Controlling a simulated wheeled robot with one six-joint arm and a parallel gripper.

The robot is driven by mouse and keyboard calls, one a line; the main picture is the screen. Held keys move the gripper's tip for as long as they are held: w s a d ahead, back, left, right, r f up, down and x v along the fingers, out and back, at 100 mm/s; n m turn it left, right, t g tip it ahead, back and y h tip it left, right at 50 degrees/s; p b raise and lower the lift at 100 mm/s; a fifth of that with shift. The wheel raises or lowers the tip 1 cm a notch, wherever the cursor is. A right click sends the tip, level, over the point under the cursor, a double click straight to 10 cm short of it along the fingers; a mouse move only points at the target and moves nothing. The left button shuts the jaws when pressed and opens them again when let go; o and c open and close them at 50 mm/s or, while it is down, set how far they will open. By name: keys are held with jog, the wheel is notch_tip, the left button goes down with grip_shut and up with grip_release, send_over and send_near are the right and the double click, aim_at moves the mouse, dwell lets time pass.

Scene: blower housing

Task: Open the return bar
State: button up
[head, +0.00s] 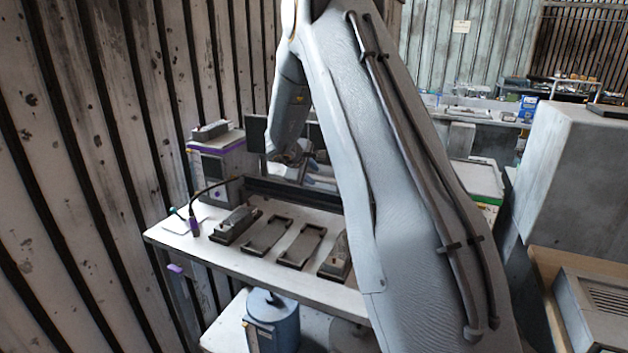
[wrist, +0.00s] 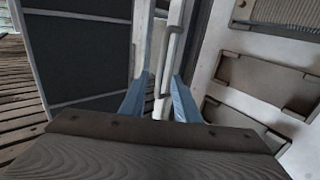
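My gripper (wrist: 160,76) shows in the wrist view with its two blue fingers apart. A thin pale grey bar (wrist: 170,55), which looks like the return bar, runs lengthwise between the fingertips. Gaps show beside it, and I cannot tell whether either finger touches it. The bar stands by the edge of dark framed panels (wrist: 85,45). In the head view my gripper (head: 318,178) is small, at the back of the bench and partly hidden by my arm. The bar cannot be made out clearly there.
A white bench (head: 285,284) holds several dark trays (head: 268,235), also seen at right in the wrist view. A grey instrument (head: 215,165) with a cable stands at its left end. A blue-grey canister (head: 272,318) stands below. A ribbed wall is at left; grey cabinets (head: 570,165) are at right.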

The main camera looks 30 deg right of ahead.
jog(key=shift+v, duration=1.5)
jog(key=shift+c, duration=0.2)
